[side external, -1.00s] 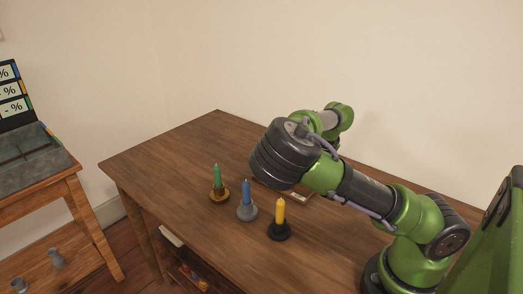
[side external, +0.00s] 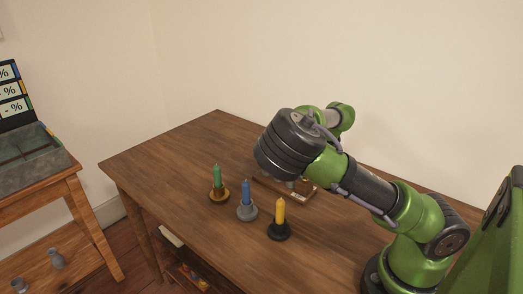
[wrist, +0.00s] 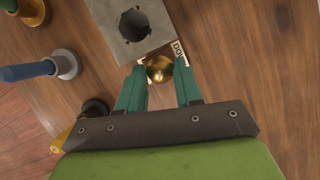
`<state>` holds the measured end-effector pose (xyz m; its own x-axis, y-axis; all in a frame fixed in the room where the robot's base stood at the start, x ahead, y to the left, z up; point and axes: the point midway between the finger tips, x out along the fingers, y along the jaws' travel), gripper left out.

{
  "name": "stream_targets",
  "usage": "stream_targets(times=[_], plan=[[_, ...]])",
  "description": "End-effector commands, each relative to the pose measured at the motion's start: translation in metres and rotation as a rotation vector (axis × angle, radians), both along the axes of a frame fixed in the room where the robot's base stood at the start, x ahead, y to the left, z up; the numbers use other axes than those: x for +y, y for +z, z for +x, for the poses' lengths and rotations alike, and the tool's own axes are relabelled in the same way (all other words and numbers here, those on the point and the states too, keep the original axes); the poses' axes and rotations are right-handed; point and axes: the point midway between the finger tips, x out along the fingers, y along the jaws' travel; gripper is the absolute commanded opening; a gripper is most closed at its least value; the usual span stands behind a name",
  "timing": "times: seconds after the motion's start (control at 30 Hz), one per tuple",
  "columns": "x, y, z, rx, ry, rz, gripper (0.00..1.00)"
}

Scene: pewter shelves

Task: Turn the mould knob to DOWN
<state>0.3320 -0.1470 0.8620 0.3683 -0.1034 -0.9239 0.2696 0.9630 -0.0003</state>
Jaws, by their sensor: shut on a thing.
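The mould is a grey block (wrist: 113,22) with a dark round hole, at the top of the wrist view. A round brass knob (wrist: 159,67) sits just below it in that view. My gripper (wrist: 160,75) is shut on the knob, with one teal finger on each side. A white label (wrist: 180,52) with the letters "DO" showing lies at the knob's upper right; the rest of its text is hidden. In the side external view my wrist hides most of the mould, and part of its wooden base (side external: 301,194) shows. The knob's pointing direction cannot be told.
A green candle (side external: 217,178), a blue candle (side external: 246,193) and a yellow candle (side external: 280,213) stand in holders left of and in front of my gripper. The left part of the tabletop (side external: 160,158) is clear. A second table (side external: 60,190) stands at the left.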

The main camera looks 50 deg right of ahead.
Motion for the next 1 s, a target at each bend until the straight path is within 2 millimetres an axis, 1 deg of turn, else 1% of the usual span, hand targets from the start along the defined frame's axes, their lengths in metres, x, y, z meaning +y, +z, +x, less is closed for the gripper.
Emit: stream_targets(times=[0.6,0.8,1.0], plan=[[-0.0056,0.0016,0.0003,-0.006,0.444,0.001,0.04],[-0.0066,0.0016,0.0008,-0.006,0.548,-0.001,0.04],[-0.0070,0.0013,0.0006,-0.003,0.602,-0.002,0.04]])
